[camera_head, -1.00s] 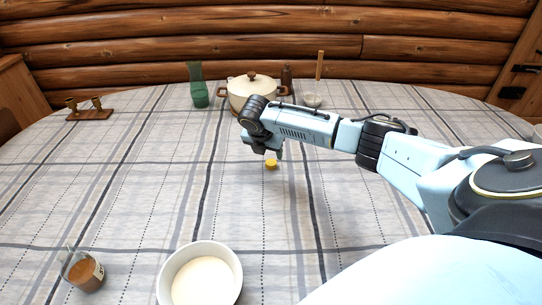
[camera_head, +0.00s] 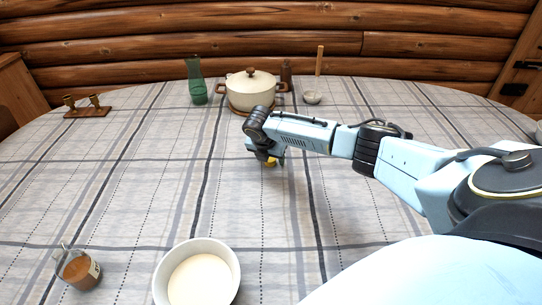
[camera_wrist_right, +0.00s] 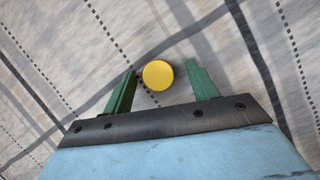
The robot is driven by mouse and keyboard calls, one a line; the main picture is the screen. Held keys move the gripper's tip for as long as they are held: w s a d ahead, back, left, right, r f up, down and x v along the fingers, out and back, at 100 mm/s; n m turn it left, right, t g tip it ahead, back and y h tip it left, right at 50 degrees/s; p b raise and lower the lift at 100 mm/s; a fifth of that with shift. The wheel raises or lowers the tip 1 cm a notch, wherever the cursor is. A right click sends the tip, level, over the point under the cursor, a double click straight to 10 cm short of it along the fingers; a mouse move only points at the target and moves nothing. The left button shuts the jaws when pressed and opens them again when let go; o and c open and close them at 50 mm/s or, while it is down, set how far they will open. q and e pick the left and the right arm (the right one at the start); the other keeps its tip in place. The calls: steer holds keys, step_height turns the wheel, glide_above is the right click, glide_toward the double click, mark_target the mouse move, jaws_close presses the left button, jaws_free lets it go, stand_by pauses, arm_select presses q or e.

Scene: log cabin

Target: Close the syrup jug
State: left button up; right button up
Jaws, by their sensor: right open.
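The syrup jug (camera_head: 79,269) stands at the lower left of the table in the head view. It is a small clear jug with brown syrup and a pale label. A round yellow cap (camera_wrist_right: 158,75) lies on the tablecloth, and it shows partly under my right gripper in the head view (camera_head: 271,163). My right gripper (camera_wrist_right: 160,79) is open, with its green fingers on either side of the cap. Gaps show between the cap and both fingers. In the head view the right gripper (camera_head: 268,160) points down at mid-table. My left gripper is not in view.
A white bowl (camera_head: 233,262) with white contents stands at the front, right of the jug. At the back are a green vase (camera_head: 197,82), a lidded pot (camera_head: 251,90), a small bowl (camera_head: 312,98) and a wooden candle holder (camera_head: 88,112). The left middle of the table is clear.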

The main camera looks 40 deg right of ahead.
mark_target(270, 160)
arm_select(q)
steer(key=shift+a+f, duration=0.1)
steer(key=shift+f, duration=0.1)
arm_select(e)
steer(key=shift+f, duration=0.15)
steer(key=shift+c, duration=0.5)
steer(key=c, duration=1)
steer(key=shift+o, duration=0.2)
